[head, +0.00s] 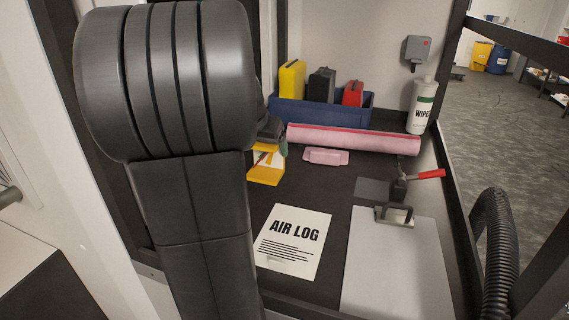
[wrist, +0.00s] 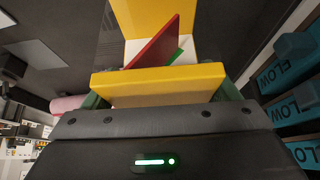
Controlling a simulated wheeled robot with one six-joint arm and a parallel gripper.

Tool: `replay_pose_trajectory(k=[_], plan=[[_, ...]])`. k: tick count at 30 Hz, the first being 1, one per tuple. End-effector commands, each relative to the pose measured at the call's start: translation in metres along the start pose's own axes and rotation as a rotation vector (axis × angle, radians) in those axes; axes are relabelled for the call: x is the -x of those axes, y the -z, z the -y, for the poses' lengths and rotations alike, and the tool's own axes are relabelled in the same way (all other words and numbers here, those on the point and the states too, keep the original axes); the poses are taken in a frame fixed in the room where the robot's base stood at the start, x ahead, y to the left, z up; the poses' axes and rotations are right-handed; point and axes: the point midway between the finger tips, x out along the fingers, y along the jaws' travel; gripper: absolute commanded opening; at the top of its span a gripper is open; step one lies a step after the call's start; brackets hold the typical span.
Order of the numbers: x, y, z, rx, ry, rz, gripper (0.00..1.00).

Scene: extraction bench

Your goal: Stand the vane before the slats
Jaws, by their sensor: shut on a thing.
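The vane (wrist: 158,82) is a yellow frame with a white face and a tilted red flap with a green edge. In the wrist view its near yellow bar lies between the green pads of my gripper (wrist: 160,95), which is shut on it. In the head view the vane (head: 265,174) shows yellow and white just right of my arm, over the dark bench top. My gripper (head: 270,150) is mostly hidden there behind my arm. I cannot tell whether the vane touches the bench. I cannot make out the slats clearly in either view.
A blue bin (head: 290,112) with yellow, black and red cases stands at the back. A pink roll (head: 353,139), pink block (head: 326,156) and wipes bottle (head: 423,105) are nearby. An AIR LOG sheet (head: 292,242) lies in front. Blue FLOW-labelled blocks (wrist: 293,103) are at right in the wrist view.

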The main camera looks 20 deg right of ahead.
Motion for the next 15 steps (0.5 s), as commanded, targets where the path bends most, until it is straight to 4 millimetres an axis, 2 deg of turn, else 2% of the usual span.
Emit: replay_pose_trajectory(k=[12,15], plan=[[-0.043,-0.025,-0.001,0.001,-0.002,0.002,0.55],[-0.046,-0.026,0.0,-0.001,0.0,-0.001,0.55]])
